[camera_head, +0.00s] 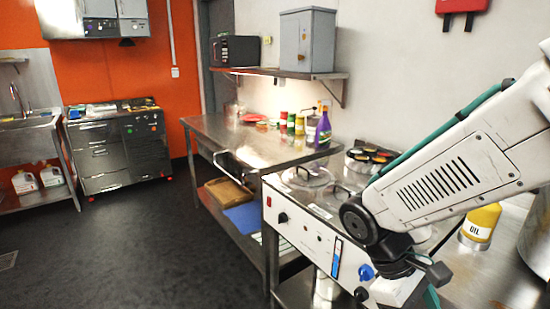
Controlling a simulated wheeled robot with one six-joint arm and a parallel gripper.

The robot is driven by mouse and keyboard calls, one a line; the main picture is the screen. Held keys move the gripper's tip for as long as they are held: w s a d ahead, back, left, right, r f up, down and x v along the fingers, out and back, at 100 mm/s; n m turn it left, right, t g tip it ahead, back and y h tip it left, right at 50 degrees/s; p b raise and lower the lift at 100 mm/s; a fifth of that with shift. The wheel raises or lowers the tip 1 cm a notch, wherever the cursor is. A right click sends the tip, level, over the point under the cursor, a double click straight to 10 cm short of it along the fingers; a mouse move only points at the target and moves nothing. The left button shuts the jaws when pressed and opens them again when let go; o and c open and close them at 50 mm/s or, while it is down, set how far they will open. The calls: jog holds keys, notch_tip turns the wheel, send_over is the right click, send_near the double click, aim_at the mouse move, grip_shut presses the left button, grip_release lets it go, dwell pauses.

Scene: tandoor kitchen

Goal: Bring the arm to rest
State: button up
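My white arm (447,183), with a green cable along it, reaches in from the right edge. It slopes down to a dark round joint (357,217) in front of the white-fronted counter unit. Beyond this joint, dark wrist parts (393,252) bend down and right, close in front of the knobs as seen here. I cannot make out gripper fingers among these parts, nor whether they are open or shut. No held object can be made out.
The white-fronted unit (305,243) has lidded wells and jars (370,157) on top. A yellow oil container (480,226) stands right of my arm. A steel table (215,133) holds bottles, including a purple one (323,130). The dark floor (150,250) at left is clear.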

jog(key=s+d+r+m+t+y, duration=0.2)
jog(key=s+r+m+t+y, duration=0.3)
jog(key=r, duration=0.5)
jog(key=shift+s+r+m+t, duration=0.4)
jog(key=shift+s+m, duration=0.1)
jog(key=shift+m, duration=0.7)
dwell(0.7)
